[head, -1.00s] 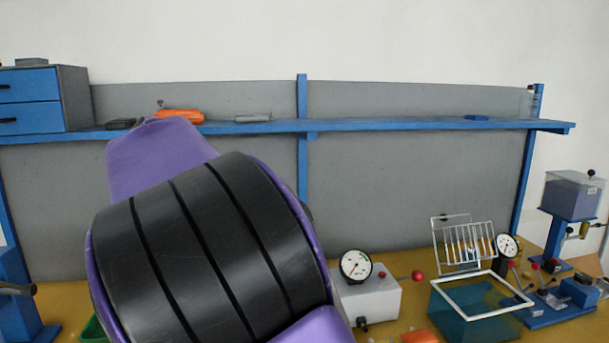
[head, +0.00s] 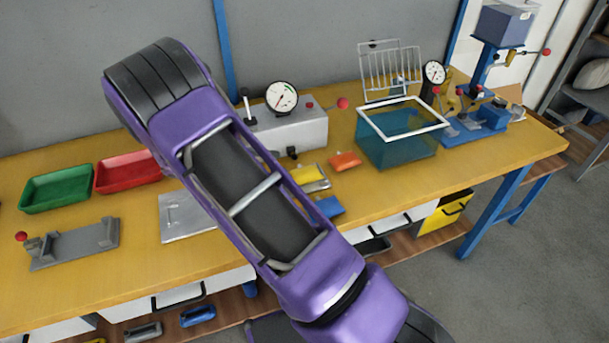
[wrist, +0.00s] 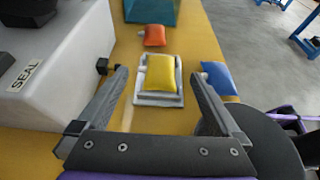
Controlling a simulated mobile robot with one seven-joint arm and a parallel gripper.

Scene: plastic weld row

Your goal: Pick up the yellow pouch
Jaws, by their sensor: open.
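The yellow pouch (wrist: 160,74) lies on a small grey tray (wrist: 143,99) on the yellow bench top in the wrist view. In the head view the pouch (head: 307,174) is partly hidden behind my arm. My gripper (wrist: 161,75) is open and empty, its two fingers spread to the left and right of the pouch and tray in the picture. The fingers look nearer to the camera than the pouch, and I see no contact. The gripper is hidden in the head view.
An orange pouch (wrist: 154,35) lies beyond the tray and a blue pouch (wrist: 219,78) to its right, near the bench edge. The white sealing machine (wrist: 58,62) with a black knob stands close on the left. A teal tank (head: 397,136) stands farther back.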

